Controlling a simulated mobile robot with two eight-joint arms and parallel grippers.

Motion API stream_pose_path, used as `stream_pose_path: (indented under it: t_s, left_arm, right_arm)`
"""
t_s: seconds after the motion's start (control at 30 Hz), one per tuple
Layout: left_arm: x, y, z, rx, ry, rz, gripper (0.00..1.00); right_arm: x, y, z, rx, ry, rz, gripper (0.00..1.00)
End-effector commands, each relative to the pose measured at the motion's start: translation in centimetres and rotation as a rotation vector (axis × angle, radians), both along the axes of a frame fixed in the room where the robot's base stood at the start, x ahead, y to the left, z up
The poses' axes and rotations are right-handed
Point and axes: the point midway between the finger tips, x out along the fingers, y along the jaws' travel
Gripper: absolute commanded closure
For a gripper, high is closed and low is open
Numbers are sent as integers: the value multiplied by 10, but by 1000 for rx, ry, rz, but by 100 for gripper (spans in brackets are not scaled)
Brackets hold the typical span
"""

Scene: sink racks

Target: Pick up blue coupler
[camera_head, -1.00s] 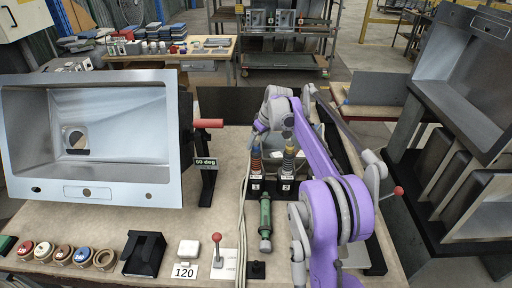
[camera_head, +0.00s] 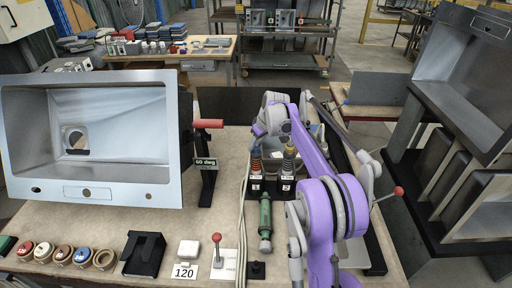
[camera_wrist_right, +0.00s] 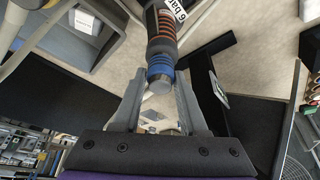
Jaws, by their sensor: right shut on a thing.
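The blue coupler (camera_wrist_right: 160,66) shows in the right wrist view as a ribbed dark and orange body with a blue band and a bare metal end. My right gripper (camera_wrist_right: 157,88) is shut on it, with one finger on each side of the metal end. In the head view the coupler (camera_head: 256,160) is upright at the stand's position marked 1, below my right gripper (camera_head: 262,132). The fingertips are too small there to make out. My left gripper is not in view.
A green cylinder (camera_head: 265,218) lies in front of the stand. A steel sink (camera_head: 95,190) and a red-handled lever (camera_head: 208,124) are to the left.

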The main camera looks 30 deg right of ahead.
Motion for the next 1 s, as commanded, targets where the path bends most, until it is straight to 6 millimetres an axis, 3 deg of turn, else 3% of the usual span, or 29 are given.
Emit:
stream_pose_path:
  t_s: [0.27, 0.5, 0.7, 1.0]
  left_arm:
    - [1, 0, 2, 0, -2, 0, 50]
    - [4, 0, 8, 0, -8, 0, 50]
    - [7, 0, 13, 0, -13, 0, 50]
    - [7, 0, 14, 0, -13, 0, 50]
  right_arm:
    - [0, 0, 15, 0, -1, 0, 100]
    - [1, 0, 64, 0, -2, 0, 100]
    - [0, 0, 93, 0, -1, 0, 100]
    - [0, 0, 100, 0, 0, 0, 100]
